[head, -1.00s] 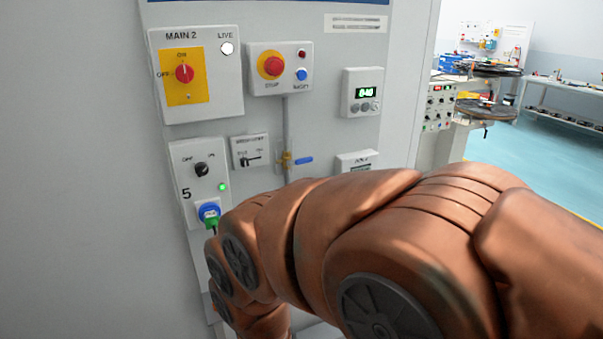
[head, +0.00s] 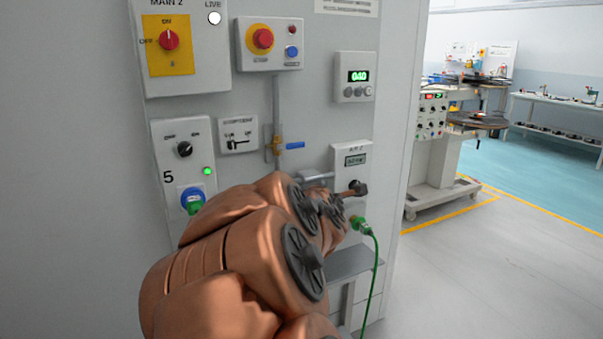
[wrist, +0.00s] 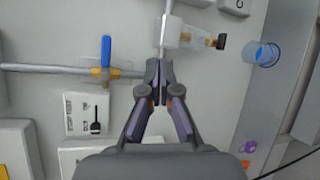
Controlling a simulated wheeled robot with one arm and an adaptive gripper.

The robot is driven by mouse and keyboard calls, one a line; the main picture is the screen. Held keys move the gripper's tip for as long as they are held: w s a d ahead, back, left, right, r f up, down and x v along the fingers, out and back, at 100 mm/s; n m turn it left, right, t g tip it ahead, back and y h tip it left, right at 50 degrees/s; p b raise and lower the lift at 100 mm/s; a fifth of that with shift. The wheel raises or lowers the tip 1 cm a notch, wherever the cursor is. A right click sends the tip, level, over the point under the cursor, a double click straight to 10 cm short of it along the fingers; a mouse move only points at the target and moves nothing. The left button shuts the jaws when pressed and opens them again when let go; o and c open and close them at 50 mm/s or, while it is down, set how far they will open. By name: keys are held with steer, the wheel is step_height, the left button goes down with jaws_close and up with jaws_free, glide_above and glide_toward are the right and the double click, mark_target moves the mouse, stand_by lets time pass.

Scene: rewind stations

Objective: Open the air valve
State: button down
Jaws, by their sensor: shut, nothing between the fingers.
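The air valve is a blue lever on a brass body on a grey pipe. In the head view the blue lever (head: 294,145) points right, across the vertical pipe. In the wrist view the lever (wrist: 106,50) points up from the brass body (wrist: 104,73), across the horizontal pipe. My gripper (wrist: 157,70) is shut and empty. Its tips appear in front of the pipe, to the right of the valve in the wrist view and apart from the lever. In the head view my arm hides the fingers, and I cannot tell whether they touch the pipe.
A small switch panel (head: 238,134) is left of the valve. Floor at right is open.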

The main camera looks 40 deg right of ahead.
mark_target(291, 146)
steer(key=w+d+f+n+t+y+b, duration=0.1)
steer(key=n+t+b, duration=0.3)
steer(key=n, duration=0.6)
steer(key=w+d+f+n+t+y+b, duration=0.2)
steer(key=n+t+y+b, duration=0.1)
steer(key=n, duration=0.7)
steer(key=shift+d+f+t+y+b, duration=0.25)
steer(key=shift+d+t+y+b, duration=0.15)
steer(key=shift+t+b, duration=0.6)
steer(key=shift+w, duration=0.1)
steer(key=w+d+r, duration=0.3)
steer(key=w+r, duration=0.3)
steer(key=w, duration=0.3)
steer(key=shift+d+r, duration=0.15)
steer(key=shift+r, duration=0.05)
steer(key=shift+n, duration=0.3)
